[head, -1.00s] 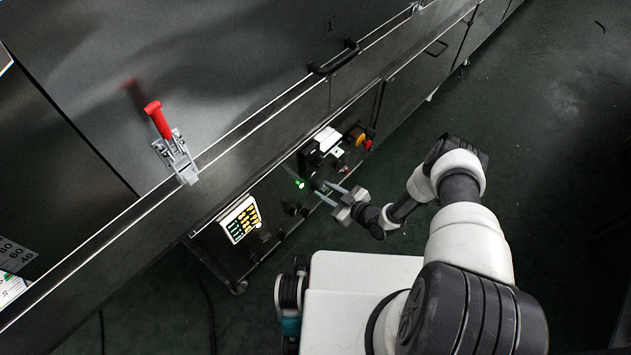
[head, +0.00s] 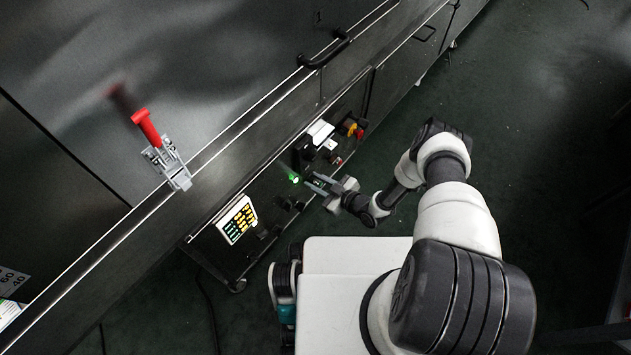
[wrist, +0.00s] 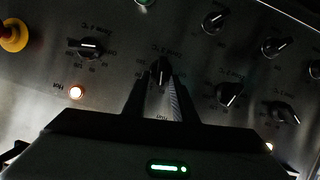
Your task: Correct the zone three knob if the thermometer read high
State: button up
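In the wrist view a black knob (wrist: 160,71) with a pale pointer line sits on the metal control panel (wrist: 120,25). My gripper (wrist: 159,84) points at it, its two fingers apart, with the knob between or just beyond their tips; I cannot tell whether they touch it. A label above the knob is too small to read surely. In the head view my gripper (head: 313,181) is at the panel near a green light (head: 295,179).
Other black knobs (wrist: 90,46), (wrist: 213,22), (wrist: 228,94) surround this one. A lit lamp (wrist: 76,92) and a yellow-red button (wrist: 13,35) are at left. A red-handled clamp (head: 162,150) and a door handle (head: 325,52) are above.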

jog(key=shift+s+a+n+t+h, duration=0.15)
jog(key=shift+n+t+h, duration=0.2)
jog(key=shift+n, duration=0.25)
jog(key=o, duration=0.7)
